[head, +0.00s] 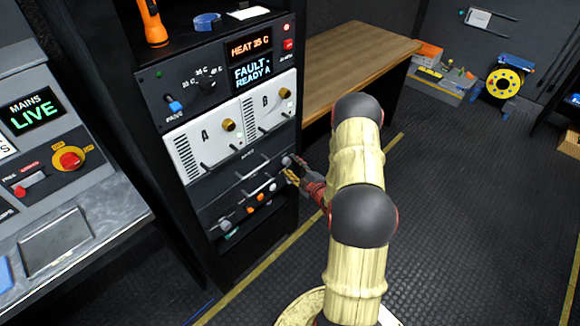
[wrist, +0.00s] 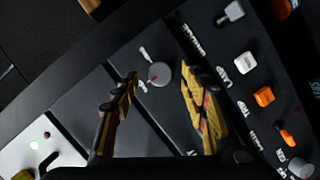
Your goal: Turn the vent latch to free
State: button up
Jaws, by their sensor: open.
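A round grey knob (wrist: 159,73) with a pale pointer mark beside it sits on the dark panel in the wrist view, and looks like the vent latch. In the head view the grey latch (head: 287,161) shows at the right end of the dark vent panel (head: 225,191), below modules A and B. My gripper (wrist: 160,78) is open, its two yellow-and-black fingers on either side of the knob with gaps showing. I cannot tell how deep the fingertips reach. In the head view my gripper (head: 293,176) is at the panel's right edge, partly hiding it.
A row with a white button (wrist: 244,63), an orange button (wrist: 264,96) and other controls lies close to the right finger. The white-faced modules (head: 202,146) are just above the panel.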

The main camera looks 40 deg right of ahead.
jog(key=shift+x, duration=1)
jog(key=shift+c, duration=1.2)
jog(key=c, duration=0.9)
